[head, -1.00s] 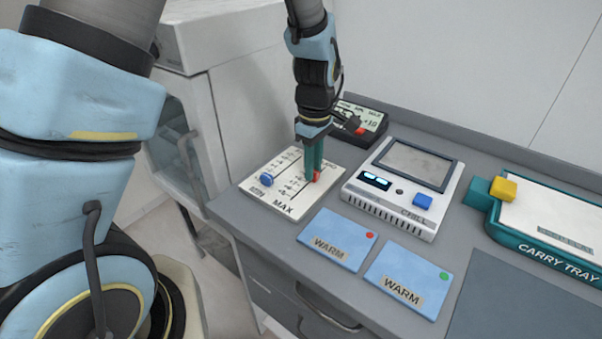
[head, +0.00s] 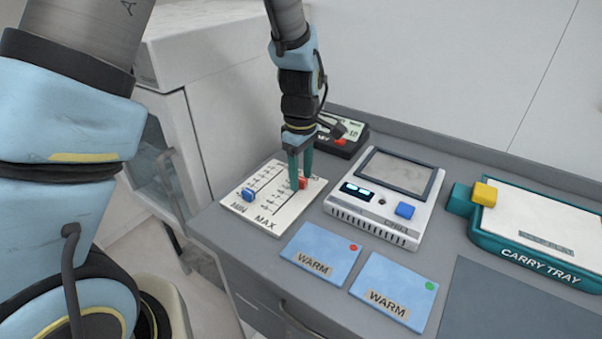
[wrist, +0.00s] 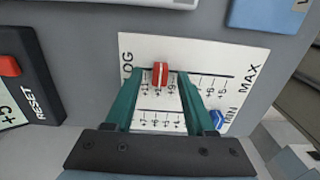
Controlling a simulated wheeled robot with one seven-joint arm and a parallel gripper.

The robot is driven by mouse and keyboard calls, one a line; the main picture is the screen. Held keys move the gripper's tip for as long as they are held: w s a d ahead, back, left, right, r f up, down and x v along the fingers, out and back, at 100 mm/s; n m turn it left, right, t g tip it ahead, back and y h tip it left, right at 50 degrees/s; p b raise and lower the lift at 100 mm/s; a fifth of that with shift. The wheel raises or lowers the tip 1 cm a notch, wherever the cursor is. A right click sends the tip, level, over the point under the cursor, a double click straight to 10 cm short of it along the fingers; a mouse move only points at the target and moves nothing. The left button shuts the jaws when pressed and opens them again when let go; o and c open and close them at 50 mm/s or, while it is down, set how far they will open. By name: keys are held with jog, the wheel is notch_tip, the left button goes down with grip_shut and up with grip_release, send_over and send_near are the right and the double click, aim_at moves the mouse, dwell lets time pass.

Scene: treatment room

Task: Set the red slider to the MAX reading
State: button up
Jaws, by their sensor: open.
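The red slider (head: 302,182) stands on a white panel (head: 240,209) with two scale tracks. In the wrist view the red slider (wrist: 160,74) is toward the left end of its track, and the MAX label (wrist: 249,78) is beyond the right end. The blue slider (head: 248,194) sits at the MIN end of the other track. My gripper (head: 301,184) is open, fingers pointing down over the panel. In the wrist view its teal fingertips (wrist: 157,78) are on either side of the red slider, with gaps visible on both sides.
A white device (head: 385,200) with a screen and blue button stands right of the panel. A black box (head: 342,138) with a red button is behind. Two blue WARM cards (head: 320,255) lie in front. A teal carry tray (head: 535,262) is at right.

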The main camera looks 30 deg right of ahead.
aim_at(300, 178)
notch_tip(300, 178, up, 11)
jog(key=b, duration=0.2)
dwell(0.3)
jog(key=shift+w+a+f, duration=0.1)
jog(key=w+a+f+m, duration=0.1)
jog(key=w+a+m, duration=0.35)
jog(key=a, duration=1.15)
jog(key=s+a+f+m+t, duration=0.1)
jog(key=s+a+f+m, duration=0.1)
jog(key=a, duration=1.5)
jog(key=shift+a+f+t, duration=0.15)
jog(key=shift+t, duration=0.15)
jog(key=shift+m, duration=0.25)
dwell(1.0)
